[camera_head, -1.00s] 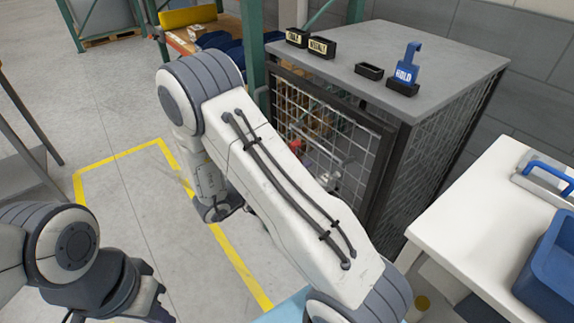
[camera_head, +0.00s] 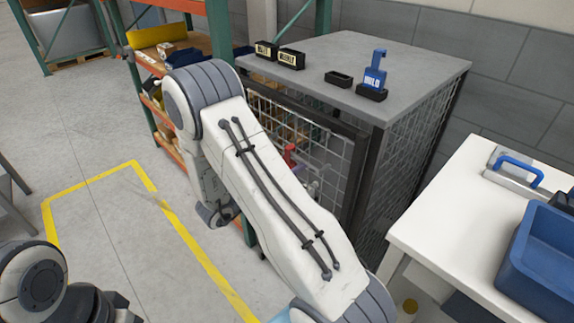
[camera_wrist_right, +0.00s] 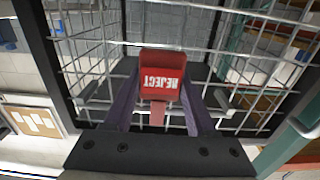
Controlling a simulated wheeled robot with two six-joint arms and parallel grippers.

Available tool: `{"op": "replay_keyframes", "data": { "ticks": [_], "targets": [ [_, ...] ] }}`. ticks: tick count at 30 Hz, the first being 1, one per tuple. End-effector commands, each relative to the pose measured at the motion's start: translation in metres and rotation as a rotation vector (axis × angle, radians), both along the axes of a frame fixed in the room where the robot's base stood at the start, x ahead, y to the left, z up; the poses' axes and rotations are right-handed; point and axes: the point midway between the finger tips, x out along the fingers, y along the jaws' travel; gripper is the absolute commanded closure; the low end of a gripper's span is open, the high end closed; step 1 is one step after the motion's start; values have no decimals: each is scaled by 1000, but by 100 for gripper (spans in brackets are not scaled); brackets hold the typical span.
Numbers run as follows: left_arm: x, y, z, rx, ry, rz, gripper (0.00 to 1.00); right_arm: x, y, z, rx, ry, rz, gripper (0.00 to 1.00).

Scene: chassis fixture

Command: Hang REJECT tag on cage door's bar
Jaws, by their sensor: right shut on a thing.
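The red REJECT tag (camera_wrist_right: 163,76) is in the middle of the right wrist view, with white lettering on its face. My right gripper (camera_wrist_right: 158,95) is shut on its narrow red stem, with a purple finger on each side. The tag is in front of the wire mesh of the cage door (camera_wrist_right: 90,50); I cannot tell whether it touches a bar. In the head view the dark-framed cage door (camera_head: 345,160) is partly hidden by my right arm, and a small red shape shows beside that arm. My left gripper (camera_head: 105,308) is at the bottom left edge, its fingers unclear.
On the grey cage top (camera_head: 420,70) stand a blue HOLD tag (camera_head: 375,75) in a black holder, an empty black holder (camera_head: 338,79) and two labelled black holders (camera_head: 278,54). A white table (camera_head: 430,215) with a blue bin (camera_head: 545,255) is at right. Shelving is behind.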

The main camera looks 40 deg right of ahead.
Motion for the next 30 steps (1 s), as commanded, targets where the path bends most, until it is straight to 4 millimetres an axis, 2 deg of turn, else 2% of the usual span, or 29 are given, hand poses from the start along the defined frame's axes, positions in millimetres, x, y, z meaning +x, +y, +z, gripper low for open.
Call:
{"op": "replay_keyframes", "data": {
  "ticks": [11,12,14,15,25,30],
  "targets": [
    [0,0,-2,0,0,0,100,0,0,-3,0,0,0,83],
    [0,0,-2,0,0,0,100,0,0,-3,0,0,0,36],
    [0,0,-2,0,0,0,100,0,0,-3,0,0,0,13],
    [0,0,-2,0,0,0,100,0,0,-3,0,0,0,8],
    [0,0,-2,0,0,0,100,0,3,-3,0,0,2,8],
    [0,0,-4,0,0,0,100,-1,25,-3,-1,-1,6,8]
  ]
}}
